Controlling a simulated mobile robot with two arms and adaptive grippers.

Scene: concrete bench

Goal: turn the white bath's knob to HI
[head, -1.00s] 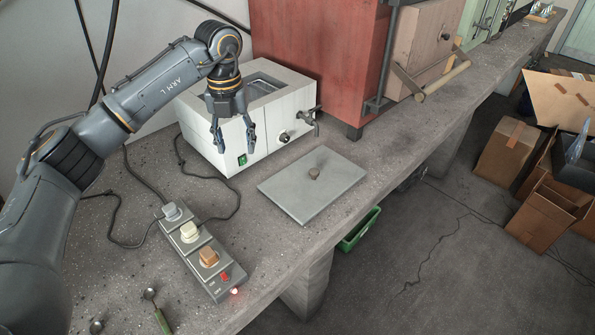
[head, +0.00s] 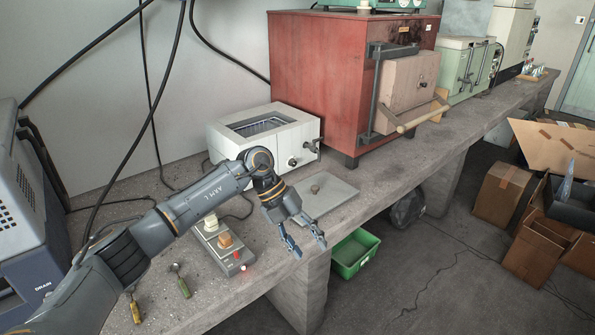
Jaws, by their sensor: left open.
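The white bath (head: 275,161) stands on the bench, left of the red furnace, with its top open. Its dark knob (head: 293,162) is on the front face, below and left of a tap (head: 313,146). The knob's markings are too small to read. My left gripper (head: 309,251) is open and empty, fingers pointing down. It shows in front of the bench's front edge, well below the knob and apart from it. My left arm covers the bath's lower left front. My right gripper is not in view.
A flat grey lid (head: 335,199) with a small knob lies in front of the bath. A power strip (head: 222,247) with plugs and spoons (head: 181,283) lie nearer. The red furnace (head: 315,75) stands at right. A green bin (head: 354,254) is below the bench.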

